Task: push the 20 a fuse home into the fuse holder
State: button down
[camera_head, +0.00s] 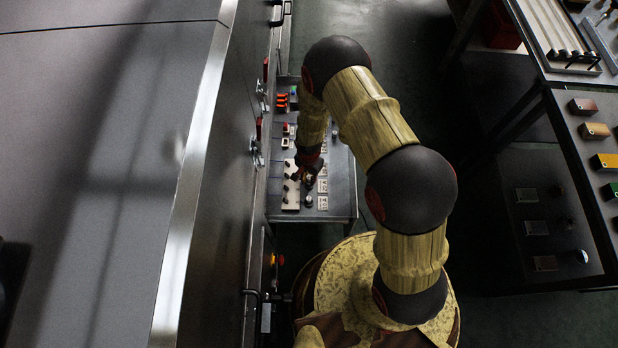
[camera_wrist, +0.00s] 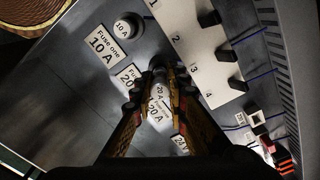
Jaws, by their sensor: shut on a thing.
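My gripper (camera_wrist: 166,88) is shut, with a pale piece marked 20 A, the 20 A fuse (camera_wrist: 157,108), between its fingers. The fingers hide part of the fuse. In the head view my gripper (camera_head: 310,172) is over the bench beside the white strip (camera_head: 291,190), and the fuse is too small to make out.
A white round 10 A fuse (camera_wrist: 128,28) stands near its label plate (camera_wrist: 101,43). Red and orange parts (camera_head: 282,102) sit at the bench's far end. The large grey machine wall (camera_head: 225,150) is close on the left. A rack (camera_head: 575,120) stands right, across open floor.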

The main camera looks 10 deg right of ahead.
aim_at(309, 177)
jog(key=shift+f+b, duration=0.55)
jog(key=shift+f, duration=0.35)
jog(key=c, duration=1.7)
grip_release()
notch_tip(309, 177, up, 12)
jog(key=shift+c, duration=0.5)
